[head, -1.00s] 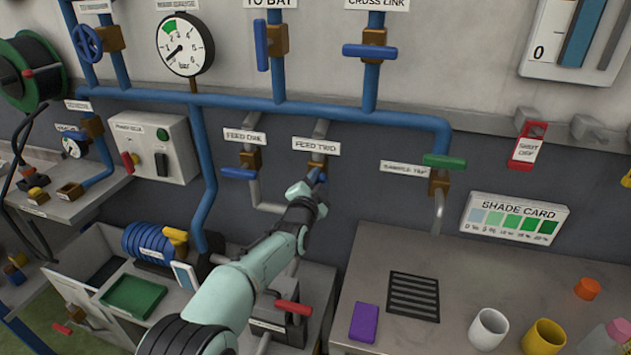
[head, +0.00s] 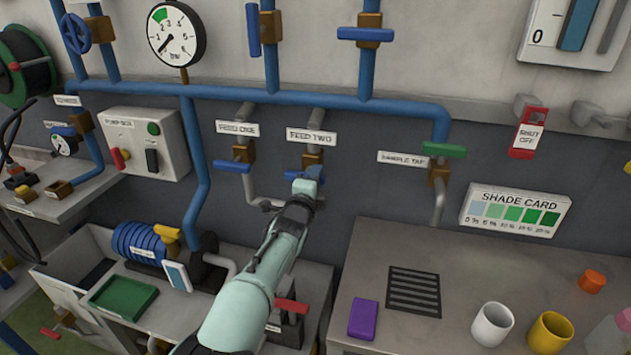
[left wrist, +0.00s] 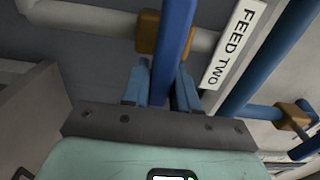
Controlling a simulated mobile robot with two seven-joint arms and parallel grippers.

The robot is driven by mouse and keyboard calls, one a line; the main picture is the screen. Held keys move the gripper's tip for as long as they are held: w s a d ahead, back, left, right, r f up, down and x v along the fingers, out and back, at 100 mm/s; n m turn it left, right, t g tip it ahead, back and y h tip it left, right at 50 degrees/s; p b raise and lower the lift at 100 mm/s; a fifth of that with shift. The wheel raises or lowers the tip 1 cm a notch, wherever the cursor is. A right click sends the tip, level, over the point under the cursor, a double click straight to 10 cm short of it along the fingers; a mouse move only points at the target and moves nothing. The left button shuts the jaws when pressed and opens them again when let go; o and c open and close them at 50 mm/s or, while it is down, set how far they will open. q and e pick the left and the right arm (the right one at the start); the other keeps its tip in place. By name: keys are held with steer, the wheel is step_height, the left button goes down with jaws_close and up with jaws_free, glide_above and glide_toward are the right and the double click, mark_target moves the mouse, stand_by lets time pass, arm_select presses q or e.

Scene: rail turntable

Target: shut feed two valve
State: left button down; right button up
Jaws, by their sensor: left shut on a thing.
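The feed two valve has a brass body (head: 313,157) on a grey pipe under the FEED TWO label (head: 311,137). Its blue handle (head: 292,174) lies across the pipe, its middle hidden by my left gripper (head: 306,178). In the left wrist view the handle (left wrist: 177,35) passes between the fingers of my left gripper (left wrist: 163,80), which is shut on it. The brass body (left wrist: 149,32) and the pipe show just behind, with the pipe running crosswise to the handle. My right gripper is in neither view.
The feed one valve (head: 243,153), with a blue crosswise handle, is close on the left. The sample tap's green handle (head: 444,150) is to the right. A bench (head: 450,270) with a purple block (head: 362,319) and cups stands below right.

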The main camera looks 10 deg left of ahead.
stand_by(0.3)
arm_select(q)
steer(key=c, duration=1)
jaws_free()
steer(key=shift+o, duration=0.2)
steer(key=shift+s+b, duration=0.3)
steer(key=shift+s, duration=0.3)
steer(key=s, duration=1.2)
steer(key=shift+a+p, duration=0.25)
steer(key=shift+p, duration=0.2)
